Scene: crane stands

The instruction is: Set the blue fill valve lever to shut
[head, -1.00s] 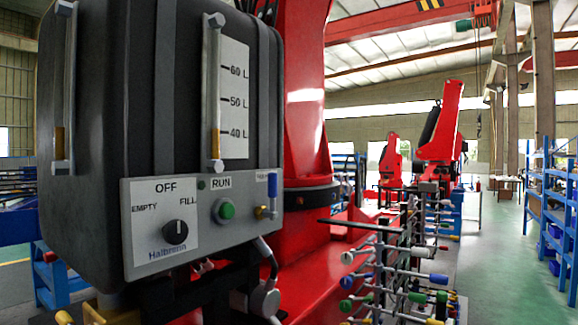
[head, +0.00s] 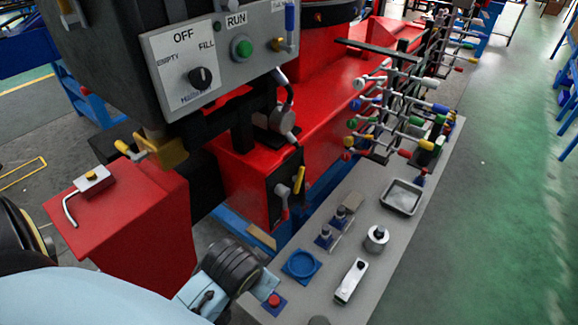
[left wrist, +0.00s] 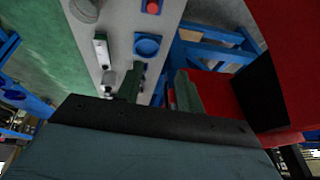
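The blue fill valve lever (head: 290,17) is at the right end of the grey control panel (head: 250,35), at the top of the head view. Its blue handle points up from a grey stem beside a small brass fitting (head: 278,45). My left arm comes in at the bottom left of the head view, low and well apart from the lever. In the left wrist view, my left gripper's (left wrist: 158,85) two fingers stand apart with nothing held between them. The lever does not show in the left wrist view. My right gripper is in no view.
The panel carries a black selector knob (head: 200,78) and a green RUN button (head: 241,48). A brass valve (head: 160,150) hangs below the tank. A red pedestal (head: 130,225) stands in front. A grey bench (head: 335,270) holds a blue dish (head: 301,264) and a metal tray (head: 402,196).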

